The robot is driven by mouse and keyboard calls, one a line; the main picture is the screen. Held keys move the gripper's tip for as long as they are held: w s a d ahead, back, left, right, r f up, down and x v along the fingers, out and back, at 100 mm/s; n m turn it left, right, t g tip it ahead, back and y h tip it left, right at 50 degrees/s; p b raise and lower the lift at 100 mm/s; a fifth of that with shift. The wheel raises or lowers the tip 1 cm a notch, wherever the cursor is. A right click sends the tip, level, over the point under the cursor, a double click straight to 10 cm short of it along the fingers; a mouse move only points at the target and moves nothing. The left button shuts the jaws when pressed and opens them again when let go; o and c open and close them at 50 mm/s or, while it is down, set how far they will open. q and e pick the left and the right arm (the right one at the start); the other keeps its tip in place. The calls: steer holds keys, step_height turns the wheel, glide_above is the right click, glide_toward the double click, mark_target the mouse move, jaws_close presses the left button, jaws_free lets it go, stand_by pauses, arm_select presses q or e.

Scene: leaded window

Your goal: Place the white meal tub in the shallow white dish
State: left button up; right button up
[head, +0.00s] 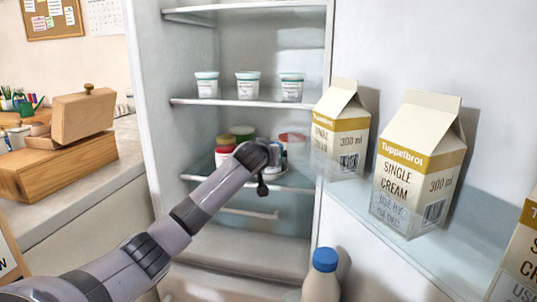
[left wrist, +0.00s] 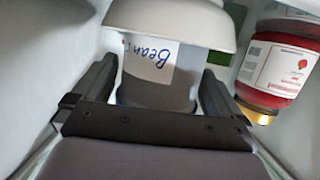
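My left gripper (head: 263,180) reaches into the open fridge at the lower jar shelf, where my own wrist largely hides what is there. In the left wrist view a pale tub (left wrist: 155,92) with a handwritten label starting "Bean" lies between the fingers of my left gripper (left wrist: 160,68). One finger is on each side, close to the tub's wall; I cannot tell whether they press on it. A wide white rim (left wrist: 170,20) adjoins the tub at the picture's top; I cannot tell whether it is a lid or the shallow white dish. My right gripper is out of view.
A red jar (left wrist: 272,72) stands close beside the right finger; a red jar (head: 224,157) also shows left of my wrist in the head view. Small white pots (head: 248,86) stand above. Cream cartons (head: 417,165) and a blue-capped bottle (head: 322,280) are on the right.

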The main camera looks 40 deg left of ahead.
arm_select(q)
steer(key=shift+r, duration=0.2)
steer(key=v, duration=1.2)
steer(key=shift+d+f, duration=0.1)
stand_by(0.5)
